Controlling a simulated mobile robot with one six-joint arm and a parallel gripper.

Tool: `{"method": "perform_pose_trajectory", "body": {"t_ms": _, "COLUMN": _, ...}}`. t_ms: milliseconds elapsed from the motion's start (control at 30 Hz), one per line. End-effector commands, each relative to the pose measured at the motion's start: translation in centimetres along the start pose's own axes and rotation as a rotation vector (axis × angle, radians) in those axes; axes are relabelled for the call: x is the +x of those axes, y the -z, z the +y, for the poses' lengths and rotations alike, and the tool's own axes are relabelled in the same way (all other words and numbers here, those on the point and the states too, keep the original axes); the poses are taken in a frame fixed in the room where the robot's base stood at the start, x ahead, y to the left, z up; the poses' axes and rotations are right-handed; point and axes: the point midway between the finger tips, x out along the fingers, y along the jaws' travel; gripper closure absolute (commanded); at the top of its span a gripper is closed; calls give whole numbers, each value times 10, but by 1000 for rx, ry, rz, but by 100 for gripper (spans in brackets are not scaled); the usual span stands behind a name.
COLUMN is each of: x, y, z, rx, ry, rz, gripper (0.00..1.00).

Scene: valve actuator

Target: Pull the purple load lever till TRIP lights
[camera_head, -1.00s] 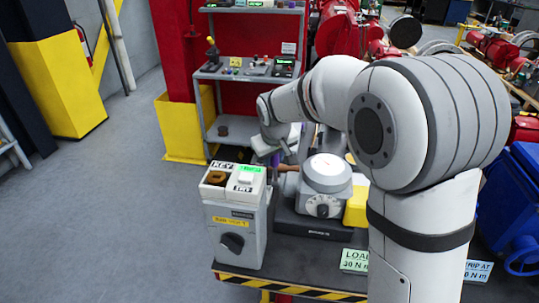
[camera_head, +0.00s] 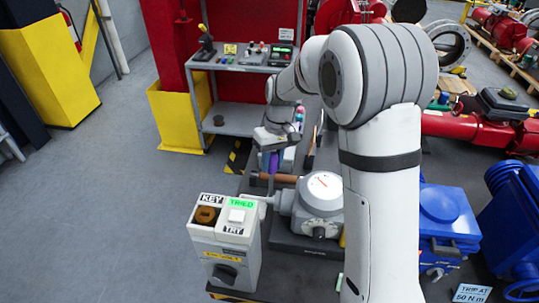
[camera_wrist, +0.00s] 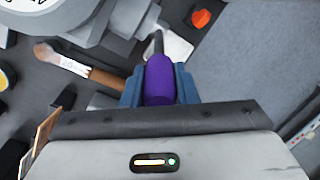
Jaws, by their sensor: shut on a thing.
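The purple load lever (camera_wrist: 160,80) points up between the blue-grey fingers of my gripper (camera_wrist: 159,90) in the wrist view. The fingers are shut on its grip from both sides. In the head view my gripper (camera_head: 273,150) is left of my arm, with a small purple part of the lever (camera_head: 274,162) below it. The grey actuator (camera_head: 318,203) with a round white dial and red pointer is just right of the lever. A sign reading TRIP AT 50 N m (camera_head: 472,293) stands at lower right. I cannot make out a TRIP lamp.
A grey box (camera_head: 225,250) with KEY, a TRY button and a green-lit TRIED label stands in front. A brown-handled tool (camera_wrist: 100,76) lies beside the lever. A shelf (camera_head: 235,125) stands behind. My arm hides the bench's right side. Open floor is at left.

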Motion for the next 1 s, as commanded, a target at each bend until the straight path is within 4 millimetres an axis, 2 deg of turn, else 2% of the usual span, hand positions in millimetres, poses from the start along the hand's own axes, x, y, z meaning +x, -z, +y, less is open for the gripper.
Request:
{"method": "perform_pose_trajectory", "body": {"t_ms": 467, "x": 1, "y": -1, "z": -3, "rx": -4, "ry": 6, "rz": -6, "gripper": 100}}
{"method": "perform_pose_trajectory", "body": {"t_ms": 500, "x": 1, "y": -1, "z": -3, "rx": -4, "ry": 6, "rz": -7, "gripper": 70}}
{"method": "perform_pose_trajectory", "body": {"t_ms": 733, "x": 2, "y": -2, "z": -4, "rx": -7, "ry": 6, "rz": -10, "gripper": 52}}
{"method": "perform_pose_trajectory", "body": {"t_ms": 1000, "x": 0, "y": -2, "z": -4, "rx": -8, "ry": 6, "rz": -10, "gripper": 52}}
